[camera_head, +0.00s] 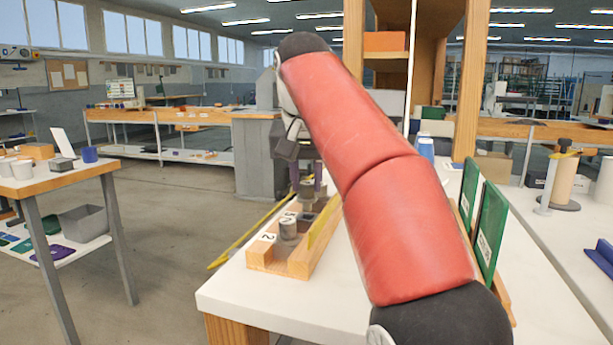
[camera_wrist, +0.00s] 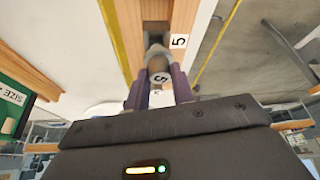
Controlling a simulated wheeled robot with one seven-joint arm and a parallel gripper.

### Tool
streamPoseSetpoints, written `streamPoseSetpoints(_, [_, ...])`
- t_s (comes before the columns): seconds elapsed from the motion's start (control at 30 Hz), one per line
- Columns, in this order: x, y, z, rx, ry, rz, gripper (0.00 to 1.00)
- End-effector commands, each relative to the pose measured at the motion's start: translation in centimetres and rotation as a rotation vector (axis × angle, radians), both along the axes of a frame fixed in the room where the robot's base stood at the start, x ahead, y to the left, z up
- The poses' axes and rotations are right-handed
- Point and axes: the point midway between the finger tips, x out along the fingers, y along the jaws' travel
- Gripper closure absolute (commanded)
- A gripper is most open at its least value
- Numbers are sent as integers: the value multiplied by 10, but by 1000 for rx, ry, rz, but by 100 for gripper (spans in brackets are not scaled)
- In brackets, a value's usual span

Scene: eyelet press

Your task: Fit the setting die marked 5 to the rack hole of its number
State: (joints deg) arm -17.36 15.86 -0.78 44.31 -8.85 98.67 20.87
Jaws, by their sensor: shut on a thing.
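The setting die marked 5 (camera_wrist: 160,77) is a grey cylinder with its number on the end facing the wrist camera. My gripper (camera_wrist: 160,88) is shut on it between two purple fingers. In the head view my gripper (camera_head: 307,184) is over the far part of the wooden rack (camera_head: 262,256). The rack also shows in the wrist view (camera_wrist: 122,48), with a white label 5 (camera_wrist: 179,41) beside the held die. The die covers what lies under it, so I cannot tell whether it has entered a hole.
Another grey die (camera_head: 288,229) stands in the near part of the rack, by a label 2 (camera_head: 268,238). Green boards (camera_head: 489,232) stand at the right of the white table (camera_head: 340,305). My arm hides the table's middle. Bare tabletop shows in front of the rack.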

Motion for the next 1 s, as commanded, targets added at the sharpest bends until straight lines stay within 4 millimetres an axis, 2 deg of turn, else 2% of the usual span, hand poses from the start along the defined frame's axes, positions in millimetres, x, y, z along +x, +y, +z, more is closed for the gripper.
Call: streamPoseSetpoints(1.0, [0,0,-8,0,0,0,100])
